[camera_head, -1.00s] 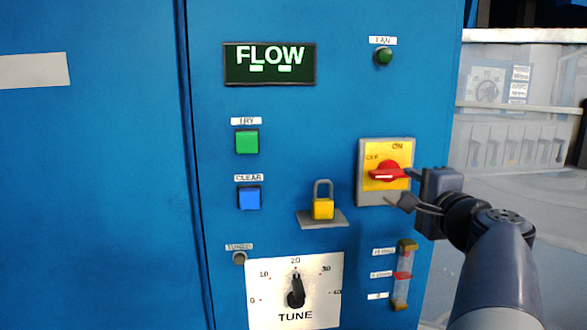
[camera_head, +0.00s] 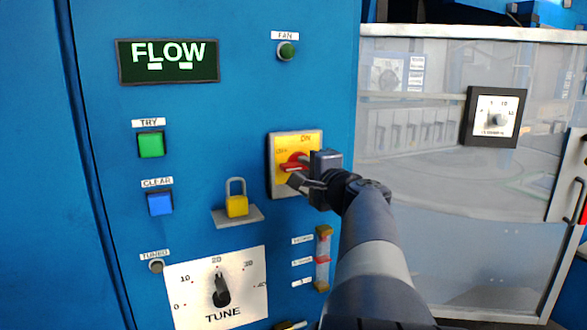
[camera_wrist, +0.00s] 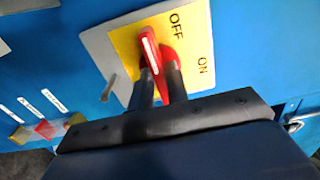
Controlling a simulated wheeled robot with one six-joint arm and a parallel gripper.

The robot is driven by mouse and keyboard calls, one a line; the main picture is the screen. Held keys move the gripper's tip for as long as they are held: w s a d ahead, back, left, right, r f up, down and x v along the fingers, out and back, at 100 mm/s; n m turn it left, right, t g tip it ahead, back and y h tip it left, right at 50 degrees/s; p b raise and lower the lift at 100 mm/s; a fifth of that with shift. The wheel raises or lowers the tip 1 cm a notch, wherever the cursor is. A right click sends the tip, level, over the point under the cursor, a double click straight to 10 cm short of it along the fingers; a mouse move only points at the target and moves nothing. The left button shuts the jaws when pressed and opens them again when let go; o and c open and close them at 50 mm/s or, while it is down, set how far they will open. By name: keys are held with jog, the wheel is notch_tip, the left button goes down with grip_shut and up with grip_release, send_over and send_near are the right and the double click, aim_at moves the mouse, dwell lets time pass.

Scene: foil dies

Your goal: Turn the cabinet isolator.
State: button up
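The cabinet isolator (camera_head: 283,186) is a yellow plate in a grey frame with a red rotary handle (camera_head: 292,168) and the marks OFF and ON. In the head view the handle lies nearly level, below the OFF mark. In the wrist view the isolator (camera_wrist: 199,45) is seen turned, with the red handle (camera_wrist: 149,44) and its white line pointing up and slightly left. My gripper (camera_head: 300,171) is at the handle.
Left of the isolator are a yellow padlock (camera_head: 237,206) on a small shelf, the green TRY button (camera_head: 151,144) and the blue CLEAR button (camera_head: 160,203). The TUNE dial (camera_head: 245,290) and a level gauge (camera_head: 322,258) are below. A clear panel (camera_head: 430,200) stands right.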

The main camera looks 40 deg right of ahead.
grip_shut()
jog(key=shift+m, duration=0.4)
jog(key=m, duration=0.3)
jog(key=shift+m, duration=0.3)
jog(key=m, duration=0.4)
jog(key=shift+m+p, duration=0.3)
jog(key=shift+p, duration=0.05)
jog(key=m+p, duration=0.1)
jog(key=m, duration=0.3)
jog(key=shift+m+p, duration=1.2)
jog(key=shift+m, duration=1.3)
jog(key=shift+o, duration=2.2)
grip_release()
